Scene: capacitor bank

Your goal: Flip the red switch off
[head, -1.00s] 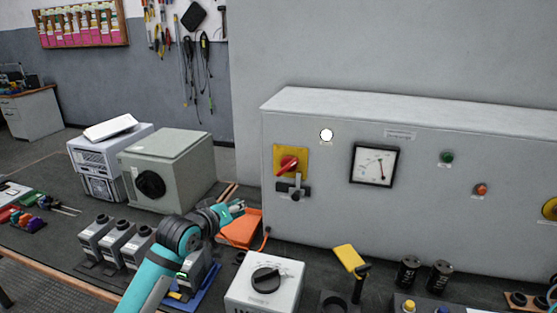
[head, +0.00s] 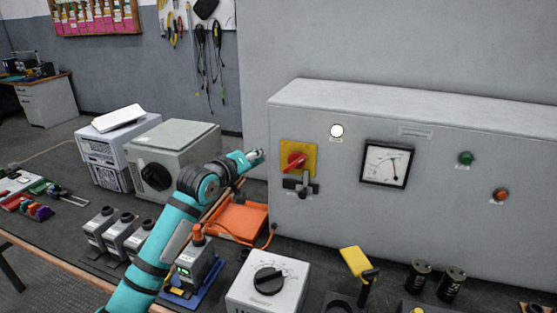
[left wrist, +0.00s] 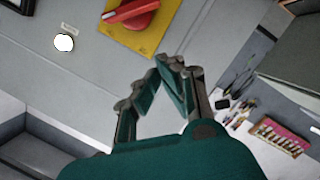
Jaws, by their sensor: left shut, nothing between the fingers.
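The red switch (head: 293,161) is a rotary handle on a yellow plate (head: 310,149), on the front of a grey cabinet. In the left wrist view the red handle (left wrist: 131,11) shows at the top, lying at a slant on its yellow plate (left wrist: 146,38). My left gripper (head: 261,154) is just left of the yellow plate in the head view. In the left wrist view its fingers (left wrist: 170,68) come together at the tips, with nothing between them, below the plate and apart from the handle. My right gripper is not in view.
The grey cabinet (head: 420,211) also carries a black latch (head: 300,187) below the switch, a white lamp (head: 337,131), a dial gauge (head: 387,163) and green and red buttons. An orange tray (head: 240,219) and a grey knob box (head: 290,296) stand on the bench in front.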

